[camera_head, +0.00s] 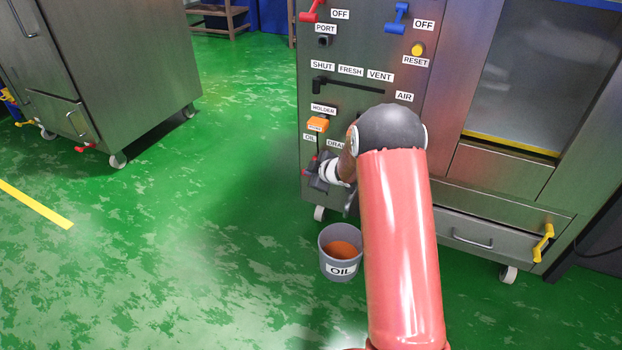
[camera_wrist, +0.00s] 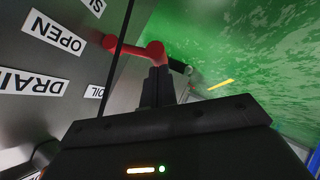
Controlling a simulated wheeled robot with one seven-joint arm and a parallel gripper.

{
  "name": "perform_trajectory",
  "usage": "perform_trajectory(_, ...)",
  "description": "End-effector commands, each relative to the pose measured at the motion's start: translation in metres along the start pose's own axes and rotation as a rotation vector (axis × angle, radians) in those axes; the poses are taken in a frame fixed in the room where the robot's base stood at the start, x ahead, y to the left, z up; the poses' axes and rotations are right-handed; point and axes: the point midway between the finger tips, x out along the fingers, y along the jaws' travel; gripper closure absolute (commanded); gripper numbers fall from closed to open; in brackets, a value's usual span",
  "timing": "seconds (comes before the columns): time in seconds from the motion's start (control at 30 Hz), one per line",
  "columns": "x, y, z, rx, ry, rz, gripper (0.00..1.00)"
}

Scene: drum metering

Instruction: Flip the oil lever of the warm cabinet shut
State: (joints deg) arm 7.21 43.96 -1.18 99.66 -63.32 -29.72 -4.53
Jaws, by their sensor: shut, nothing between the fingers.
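The warm cabinet (camera_head: 335,215) stands at the right in the head view, its panel carrying the OIL and DRAIN labels. The red oil lever (camera_wrist: 132,49) sticks out from the panel in the wrist view, near the OPEN label (camera_wrist: 53,32). In the head view only a bit of red shows low on the panel, beside my gripper (camera_head: 316,177). My gripper also shows in the wrist view (camera_wrist: 158,78), with its fingers together and empty. The fingertips are at the lever's bent outer end and partly hide it; I cannot tell whether they touch.
A grey bucket (camera_head: 324,262) labelled OIL, with orange-brown liquid, stands on the floor below. An orange button (camera_head: 317,124) and a black vent handle (camera_head: 345,86) sit higher on the panel. Another steel cabinet (camera_head: 135,75) stands at the left; the green floor between is clear.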

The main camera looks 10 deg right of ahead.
Motion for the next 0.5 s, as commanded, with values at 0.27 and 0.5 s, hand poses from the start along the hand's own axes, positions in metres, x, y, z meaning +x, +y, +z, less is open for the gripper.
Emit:
perform_trajectory(0.27,0.018,-0.022,0.018,-0.021,-0.001,0.021,1.00)
perform_trajectory(0.5,0.018,-0.022,0.018,-0.022,0.000,0.022,1.00)
